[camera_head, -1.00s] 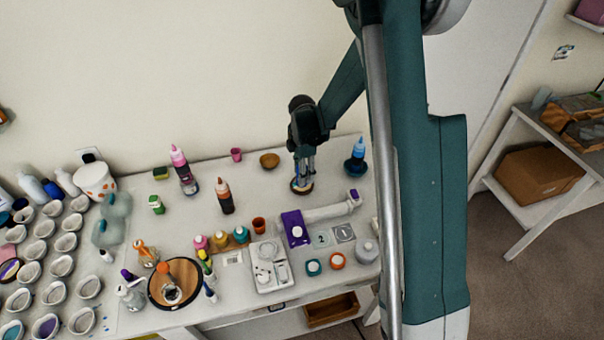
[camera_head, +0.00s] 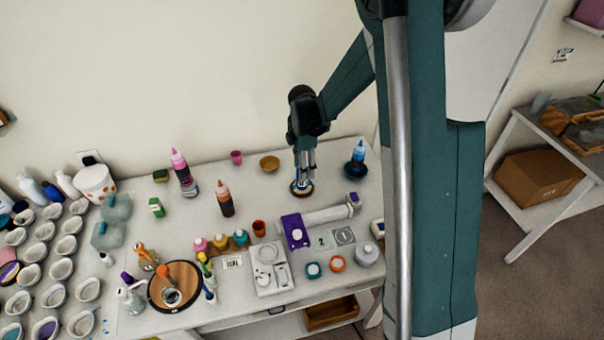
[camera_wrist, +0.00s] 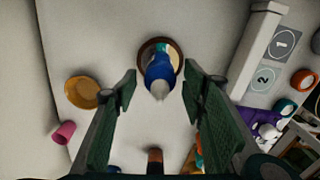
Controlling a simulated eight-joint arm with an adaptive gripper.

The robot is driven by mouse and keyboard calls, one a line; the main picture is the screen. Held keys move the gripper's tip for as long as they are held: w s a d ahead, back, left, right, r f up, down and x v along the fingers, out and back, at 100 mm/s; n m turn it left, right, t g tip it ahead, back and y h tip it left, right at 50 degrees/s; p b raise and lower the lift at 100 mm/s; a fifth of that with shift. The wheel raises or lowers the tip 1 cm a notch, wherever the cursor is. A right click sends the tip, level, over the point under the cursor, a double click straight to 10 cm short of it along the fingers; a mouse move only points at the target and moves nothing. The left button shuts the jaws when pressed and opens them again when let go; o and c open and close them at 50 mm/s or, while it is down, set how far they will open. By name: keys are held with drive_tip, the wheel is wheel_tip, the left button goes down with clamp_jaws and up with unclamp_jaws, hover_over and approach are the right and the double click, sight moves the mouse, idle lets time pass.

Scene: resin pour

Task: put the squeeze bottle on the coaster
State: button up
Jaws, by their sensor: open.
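A blue squeeze bottle (camera_wrist: 158,68) with a pale tip stands on the round, brown-rimmed coaster (camera_wrist: 142,58) in the wrist view. The tip points toward the camera, so the bottle looks upright or close to it. My gripper (camera_wrist: 160,83) is open, with one finger on each side of the bottle and a visible gap to both. In the head view my gripper (camera_head: 304,176) is right above the coaster (camera_head: 295,192), and its fingers hide most of the bottle.
A dark blue bowl with a blue-topped bottle (camera_head: 357,158) stands to the right. A tan bowl (camera_head: 269,163) and a pink cup (camera_head: 236,157) stand behind left. A brown bottle (camera_head: 225,200) stands left, and a white bar (camera_head: 328,213) lies in front.

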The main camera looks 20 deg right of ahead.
drive_tip(key=shift+r, duration=3.9)
drive_tip(key=shift+s+r, duration=0.25)
drive_tip(key=shift+r, duration=0.15)
drive_tip(key=s+r+m+t, duration=0.4)
drive_tip(key=s+r+m, duration=0.6)
drive_tip(key=s+r, duration=0.6)
drive_tip(key=s+m+t, duration=0.3)
drive_tip(key=s+m, duration=0.6)
drive_tip(key=s, duration=0.8)
drive_tip(key=shift+s+a+r+m, duration=0.25)
drive_tip(key=shift+s+r+m, duration=0.1)
drive_tip(key=shift+m, duration=0.05)
